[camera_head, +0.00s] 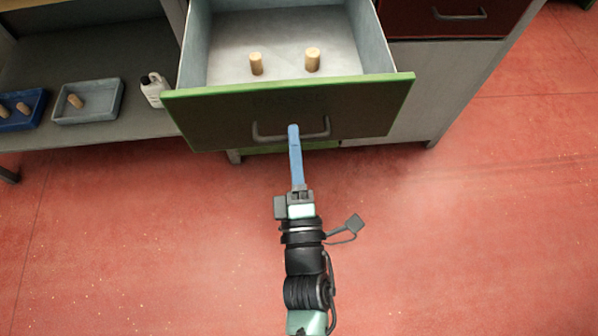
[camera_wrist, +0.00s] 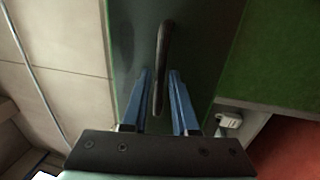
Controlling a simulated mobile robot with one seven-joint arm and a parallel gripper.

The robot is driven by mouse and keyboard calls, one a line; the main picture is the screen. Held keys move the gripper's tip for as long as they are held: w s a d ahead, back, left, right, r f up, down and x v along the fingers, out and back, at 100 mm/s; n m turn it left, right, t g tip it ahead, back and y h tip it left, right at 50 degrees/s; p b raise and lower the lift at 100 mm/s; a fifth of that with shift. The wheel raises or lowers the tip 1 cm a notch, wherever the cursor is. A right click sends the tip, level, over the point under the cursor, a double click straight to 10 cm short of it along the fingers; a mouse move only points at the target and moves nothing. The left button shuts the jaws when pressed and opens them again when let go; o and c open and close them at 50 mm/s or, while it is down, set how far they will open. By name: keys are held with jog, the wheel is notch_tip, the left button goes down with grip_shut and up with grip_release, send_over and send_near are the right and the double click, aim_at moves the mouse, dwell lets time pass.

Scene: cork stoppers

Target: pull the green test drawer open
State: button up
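The green drawer (camera_head: 370,100) stands pulled out of the cabinet, its pale inside (camera_head: 285,35) in view. Two cork stoppers stand upright in it, one on the left (camera_head: 256,64) and one on the right (camera_head: 312,60). Its dark bar handle (camera_head: 268,138) is on the front face and also shows in the wrist view (camera_wrist: 162,50). My gripper (camera_head: 293,128) is at the middle of the handle. In the wrist view its two blue fingers (camera_wrist: 160,75) lie on either side of the bar, with narrow gaps showing.
A dark red drawer (camera_head: 430,18) is shut at the upper right. On the left shelf (camera_head: 130,122) are a grey tray (camera_head: 90,116) with a cork, a blue tray (camera_head: 20,124) with corks, and a white bottle (camera_head: 155,92). The red floor (camera_head: 450,240) is clear.

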jog(key=s+f, duration=0.2)
jog(key=s, duration=0.9)
jog(key=shift+s+p, duration=0.15)
jog(key=shift+p, duration=0.15)
